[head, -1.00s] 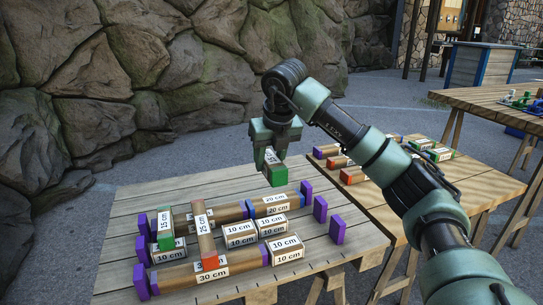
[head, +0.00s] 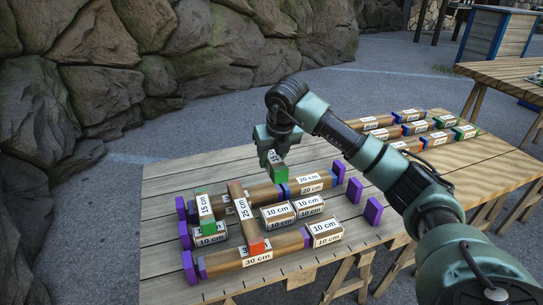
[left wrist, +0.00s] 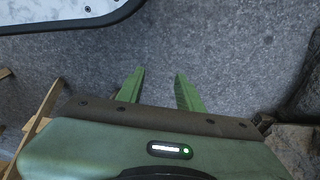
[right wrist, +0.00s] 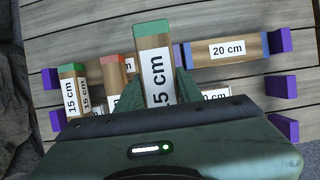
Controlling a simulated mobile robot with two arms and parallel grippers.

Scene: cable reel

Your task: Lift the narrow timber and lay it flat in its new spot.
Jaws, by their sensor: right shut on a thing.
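My right gripper (head: 278,148) is shut on a narrow timber (head: 279,174) with a green end, labelled 15 cm. It holds this timber above the table, over the back row by the 20 cm timber (head: 312,182). The held timber also shows in the right wrist view (right wrist: 153,42), between the fingers. Another green-ended 15 cm timber (head: 205,208) and a red-ended 25 cm timber (head: 244,210) lie across the rows at left. My left gripper (left wrist: 160,76) is open and empty above grey ground.
The wooden table (head: 165,268) holds a 30 cm timber (head: 270,254), several 10 cm blocks (head: 326,230) and purple upright stops (head: 373,211). More labelled timbers (head: 410,128) lie at the back right. A rock wall (head: 105,85) stands behind.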

